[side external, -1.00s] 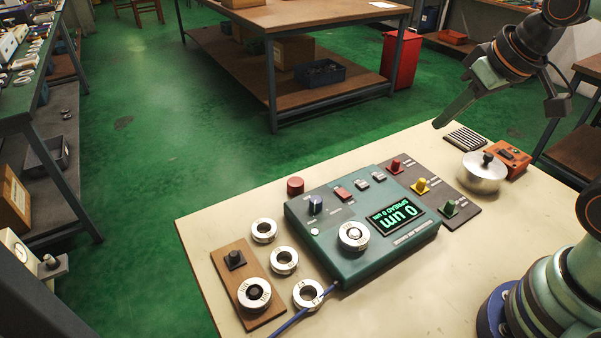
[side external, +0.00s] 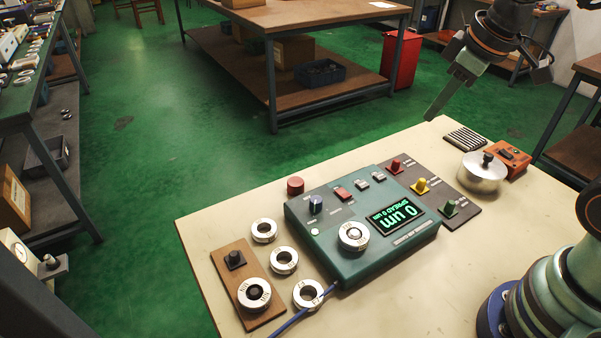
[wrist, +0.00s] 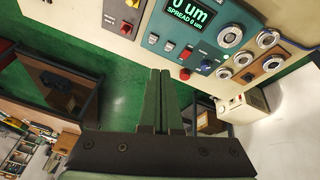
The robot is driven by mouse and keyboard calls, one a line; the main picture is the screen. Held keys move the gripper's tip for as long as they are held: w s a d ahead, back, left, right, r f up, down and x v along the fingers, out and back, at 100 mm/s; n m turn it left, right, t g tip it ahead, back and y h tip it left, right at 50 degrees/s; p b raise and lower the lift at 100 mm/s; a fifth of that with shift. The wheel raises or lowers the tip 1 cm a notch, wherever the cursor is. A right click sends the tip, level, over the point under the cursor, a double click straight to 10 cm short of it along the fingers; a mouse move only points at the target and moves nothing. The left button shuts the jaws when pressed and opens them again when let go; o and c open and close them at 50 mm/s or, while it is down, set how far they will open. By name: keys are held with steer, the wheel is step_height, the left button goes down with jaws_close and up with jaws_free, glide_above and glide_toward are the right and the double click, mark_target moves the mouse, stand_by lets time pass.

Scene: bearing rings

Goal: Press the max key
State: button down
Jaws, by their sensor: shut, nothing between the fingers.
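The green gauge box (side external: 345,262) stands on the cream table with a display reading 0 um. Its keys sit along the far edge: a red key (side external: 342,194) and two pale grey keys, one nearer the red key (side external: 362,184) and one farther along (side external: 378,177). Their labels are too small to read, so I cannot tell which is max. The grey keys also show in the wrist view, one (wrist: 153,39) left of the other (wrist: 168,45). My gripper (side external: 429,117) is shut and empty, above the table's far edge, well apart from the keys. Its fingers (wrist: 160,72) point down steeply.
A red cylinder (side external: 295,186) stands behind the box. A dark panel with coloured knobs (side external: 467,214), a metal lidded pot (side external: 481,177) and an orange box (side external: 508,160) lie to the right. Metal rings (side external: 284,261) and a wooden block (side external: 228,262) lie left.

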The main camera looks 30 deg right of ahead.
steer(key=w+f+n+g, duration=0.2)
steer(key=w+n, duration=0.3)
steer(key=n, duration=0.1)
steer(key=n+g, duration=0.2)
steer(key=n, duration=0.6)
glide_above(380, 176)
steer(key=shift+f, duration=2.2)
step_height(380, 176, down, 14)
steer(key=shift+f, duration=0.1)
